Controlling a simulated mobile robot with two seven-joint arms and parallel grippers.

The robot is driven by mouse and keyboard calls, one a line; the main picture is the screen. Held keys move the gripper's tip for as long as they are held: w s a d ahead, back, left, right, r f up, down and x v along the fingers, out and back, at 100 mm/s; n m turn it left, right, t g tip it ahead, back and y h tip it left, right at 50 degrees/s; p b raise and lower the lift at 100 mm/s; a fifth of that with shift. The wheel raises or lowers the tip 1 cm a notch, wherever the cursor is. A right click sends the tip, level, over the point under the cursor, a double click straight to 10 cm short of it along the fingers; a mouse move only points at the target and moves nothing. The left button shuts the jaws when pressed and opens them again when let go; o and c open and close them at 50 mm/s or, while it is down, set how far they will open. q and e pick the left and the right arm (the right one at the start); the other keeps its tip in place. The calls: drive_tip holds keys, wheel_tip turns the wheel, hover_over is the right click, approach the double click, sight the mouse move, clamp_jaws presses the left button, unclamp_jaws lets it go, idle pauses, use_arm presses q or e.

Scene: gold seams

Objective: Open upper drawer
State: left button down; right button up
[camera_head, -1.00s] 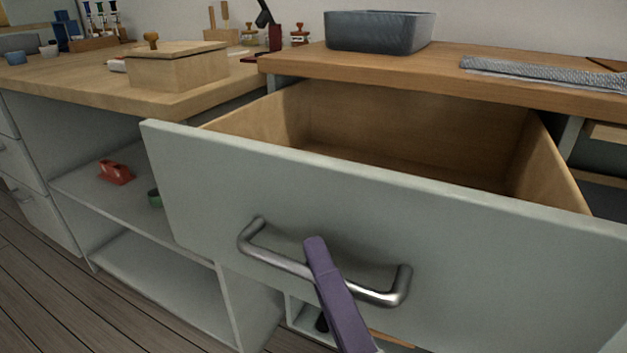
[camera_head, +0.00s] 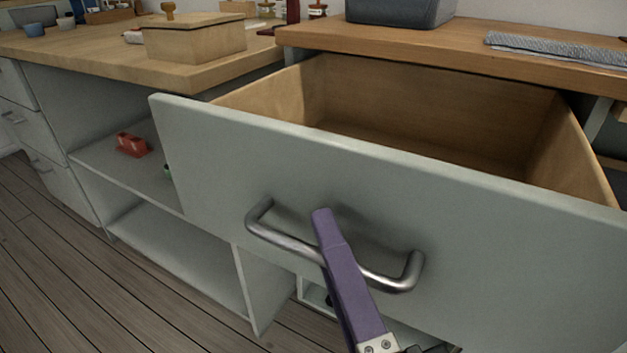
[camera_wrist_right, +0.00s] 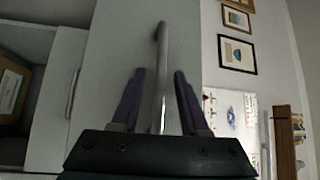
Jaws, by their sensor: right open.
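The upper drawer (camera_head: 215,165) stands pulled well out of the cabinet in the head view, and its wooden inside looks empty. Its grey front carries a metal bar handle (camera_head: 290,245). My right gripper (camera_head: 322,222) is at the handle, with one purple finger showing in front of the bar. In the right wrist view the handle (camera_wrist_right: 160,75) runs between the two purple fingers (camera_wrist_right: 157,85), which are apart with gaps on both sides. My right gripper is open around the handle. My left gripper is not in view.
A wooden counter (camera_head: 470,52) above the drawer carries a dark grey bin (camera_head: 400,12) and a folded grey cloth (camera_head: 560,48). A lidded wooden box (camera_head: 195,42) stands on the left counter. Open shelves below hold a red object (camera_head: 132,144). Wooden floor is free at the lower left.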

drive_tip(key=p+v, duration=0.1)
drive_tip(key=v, duration=0.9)
drive_tip(key=w+r+n+g+y+p, duration=0.3)
drive_tip(key=r+n+g+p, duration=0.6)
drive_tip(key=r+p, duration=0.95)
drive_tip(key=s+d+r+n+g+h+p, duration=0.35)
drive_tip(key=d+r+p, duration=0.25)
drive_tip(key=r+p, duration=0.3)
drive_tip(key=s+d+r+n+g+h+p, duration=0.35)
drive_tip(key=d+r+p, duration=0.35)
drive_tip(key=p, duration=0.4)
wheel_tip(320, 180, up, 36)
drive_tip(key=p, duration=3.6)
drive_tip(key=shift+s+a, duration=0.15)
drive_tip(key=shift+s, duration=0.1)
